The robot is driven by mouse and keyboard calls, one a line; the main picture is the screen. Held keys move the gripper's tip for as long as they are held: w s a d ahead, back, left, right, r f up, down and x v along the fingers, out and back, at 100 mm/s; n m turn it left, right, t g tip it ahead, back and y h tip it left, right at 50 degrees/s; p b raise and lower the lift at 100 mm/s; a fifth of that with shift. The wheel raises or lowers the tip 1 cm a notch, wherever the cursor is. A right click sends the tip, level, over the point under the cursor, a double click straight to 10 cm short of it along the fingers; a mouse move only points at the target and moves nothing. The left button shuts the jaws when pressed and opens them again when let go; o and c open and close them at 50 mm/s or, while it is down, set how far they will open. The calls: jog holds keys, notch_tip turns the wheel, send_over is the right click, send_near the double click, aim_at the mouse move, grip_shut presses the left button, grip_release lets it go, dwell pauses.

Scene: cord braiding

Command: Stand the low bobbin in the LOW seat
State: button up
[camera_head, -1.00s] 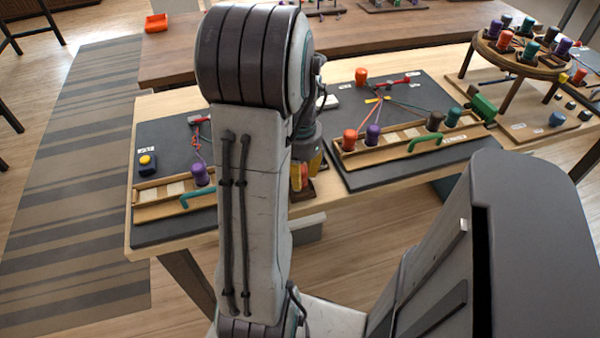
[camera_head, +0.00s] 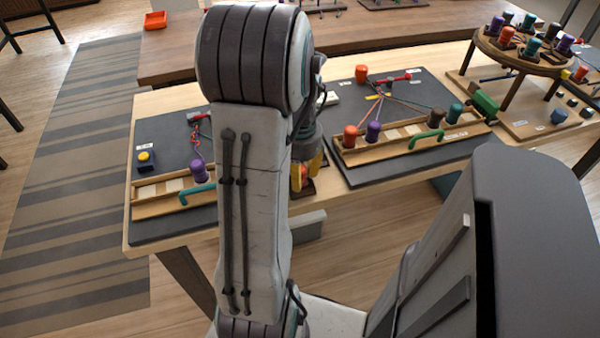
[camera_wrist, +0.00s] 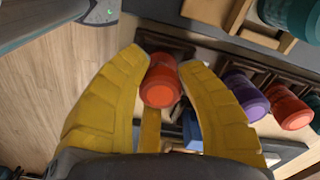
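An orange-red bobbin (camera_wrist: 159,88) stands between the two yellow fingers of my gripper (camera_wrist: 167,62) in the wrist view. The fingers flank it closely; whether both press on it I cannot tell. A dark holder (camera_wrist: 165,42) shows just behind the bobbin. In the head view my gripper (camera_head: 309,172) is low at the table's front edge between two dark boards, mostly behind my arm, with a bit of the orange bobbin (camera_head: 297,178) showing. Which seat is marked LOW is not legible.
The left board (camera_head: 150,228) has a wooden rack with a purple bobbin (camera_head: 199,172) and a teal handle. The right board (camera_head: 365,180) has a rack with several bobbins and cords. A round stand (camera_head: 487,50) with several bobbins is at the far right.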

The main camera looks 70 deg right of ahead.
jog(key=o, duration=0.4)
notch_tip(320, 180, up, 12)
jog(key=shift+r, duration=0.1)
dwell(0.6)
